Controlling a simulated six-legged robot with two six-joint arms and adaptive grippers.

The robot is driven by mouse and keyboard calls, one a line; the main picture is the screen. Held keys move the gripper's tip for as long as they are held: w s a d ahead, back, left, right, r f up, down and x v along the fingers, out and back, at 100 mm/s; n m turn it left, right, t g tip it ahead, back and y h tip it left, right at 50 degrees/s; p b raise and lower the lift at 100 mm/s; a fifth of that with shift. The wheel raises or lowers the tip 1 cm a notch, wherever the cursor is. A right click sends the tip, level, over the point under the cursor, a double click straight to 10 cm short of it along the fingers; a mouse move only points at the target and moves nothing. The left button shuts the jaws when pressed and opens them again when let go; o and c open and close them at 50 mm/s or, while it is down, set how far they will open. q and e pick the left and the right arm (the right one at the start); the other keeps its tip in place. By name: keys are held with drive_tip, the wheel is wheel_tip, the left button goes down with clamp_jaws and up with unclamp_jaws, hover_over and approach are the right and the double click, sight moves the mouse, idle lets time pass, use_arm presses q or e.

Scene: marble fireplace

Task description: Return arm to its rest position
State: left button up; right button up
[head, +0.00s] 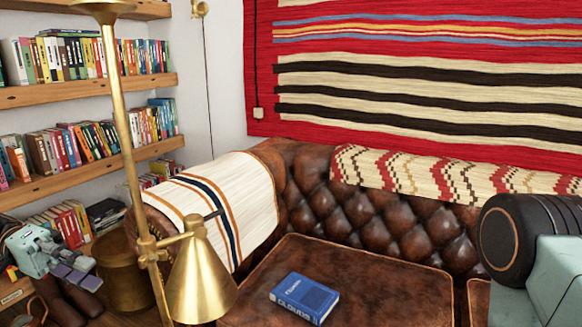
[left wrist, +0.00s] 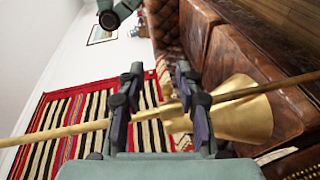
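My left gripper (head: 76,276) is at the lower left of the head view, left of the brass floor lamp (head: 138,180). In the left wrist view my left gripper (left wrist: 160,116) has its two dark fingers well apart, with nothing held between them. The lamp's brass pole (left wrist: 60,133) crosses the picture behind the fingers, and its shade (left wrist: 243,110) is just right of them. In the head view a gap shows between gripper and pole. A teal and black part of my right arm fills the lower right of the head view; my right gripper is out of sight.
A brown leather sofa (head: 400,232) stands ahead, with a blue book (head: 304,298) on its seat and a striped blanket (head: 245,185) over its arm. Bookshelves (head: 85,95) line the left wall. The lamp shade (head: 201,285) hangs right of the left gripper.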

use_arm(q)
drive_tip(key=w+f+n+t+y, duration=0.2)
drive_tip(key=f+n+y, duration=0.1)
drive_tip(key=f, duration=0.3)
drive_tip(key=w+f+n+t+y, duration=0.2)
drive_tip(key=w+f+n, duration=0.1)
drive_tip(key=f, duration=0.3)
drive_tip(key=s+d+f+n+y, duration=0.2)
drive_tip(key=f+y, duration=0.2)
drive_tip(key=f, duration=0.4)
drive_tip(key=s+d+f+n+y, duration=0.1)
drive_tip(key=s+d+f+y, duration=0.15)
drive_tip(key=f, duration=0.45)
drive_tip(key=s+d+m+y+p, duration=0.1)
drive_tip(key=s+d, duration=0.2)
drive_tip(key=s, duration=0.6)
drive_tip(key=s+d+f+m+g+y+p, duration=0.1)
drive_tip(key=s+d+m+y, duration=0.1)
drive_tip(key=s, duration=0.7)
drive_tip(key=s+d+f+m+y+p, duration=0.1)
drive_tip(key=s+d+m, duration=0.1)
drive_tip(key=s+d, duration=0.3)
drive_tip(key=shift+s+f, duration=0.15)
drive_tip(key=shift+s, duration=2.1)
drive_tip(key=shift+o, duration=0.4)
drive_tip(key=shift+d+y, duration=0.1)
drive_tip(key=shift+y, duration=0.15)
